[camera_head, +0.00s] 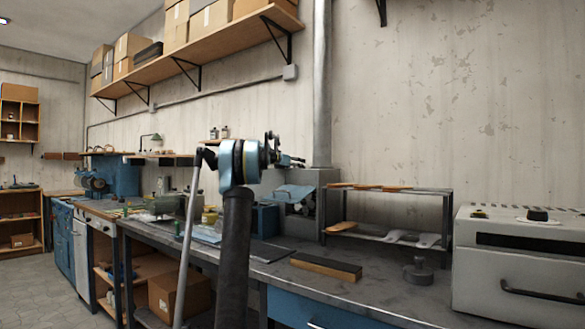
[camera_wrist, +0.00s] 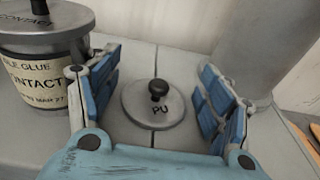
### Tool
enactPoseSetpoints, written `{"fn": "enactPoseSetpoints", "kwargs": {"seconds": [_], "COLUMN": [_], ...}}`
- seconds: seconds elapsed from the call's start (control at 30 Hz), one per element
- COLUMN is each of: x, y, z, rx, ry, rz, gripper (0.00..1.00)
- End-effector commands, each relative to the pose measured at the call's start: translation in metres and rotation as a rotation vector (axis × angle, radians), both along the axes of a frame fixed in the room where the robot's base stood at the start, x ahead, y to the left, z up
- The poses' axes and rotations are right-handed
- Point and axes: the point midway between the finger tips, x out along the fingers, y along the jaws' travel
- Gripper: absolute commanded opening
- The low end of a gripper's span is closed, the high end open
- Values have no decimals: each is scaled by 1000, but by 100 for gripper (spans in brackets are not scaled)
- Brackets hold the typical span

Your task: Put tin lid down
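The round grey tin lid (camera_wrist: 135,113), marked "PU", with a black knob (camera_wrist: 158,89), lies flat on a light grey surface (camera_wrist: 165,62) in the wrist view. My gripper (camera_wrist: 160,88) is open, with its blue-padded fingers wide apart on either side of the lid. Neither finger appears to touch the knob. In the head view my gripper (camera_head: 290,160) is above the bench, small and partly hidden by my wrist. I cannot make out the lid there.
A glue tin (camera_wrist: 38,85) marked "CONTACT", with its own knobbed lid, stands close to the left finger. A large grey rounded object (camera_wrist: 255,45) is behind the right finger. The long bench (camera_head: 385,295) carries a rack (camera_head: 450,215) and a white oven (camera_head: 515,265).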

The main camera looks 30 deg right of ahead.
Motion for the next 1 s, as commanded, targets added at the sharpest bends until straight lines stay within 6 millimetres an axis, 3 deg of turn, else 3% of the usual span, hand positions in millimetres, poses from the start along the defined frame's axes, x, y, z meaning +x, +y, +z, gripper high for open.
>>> {"fn": "enactPoseSetpoints", "kwargs": {"seconds": [0.33, 0.5, 1.0], "x": [0, 0, -30], "y": [0, 0, 80], "z": [1, 13, 25], "rx": [0, 0, 0], "ry": [0, 0, 1], "rz": [0, 0, 2], "gripper": [78, 78, 78]}}
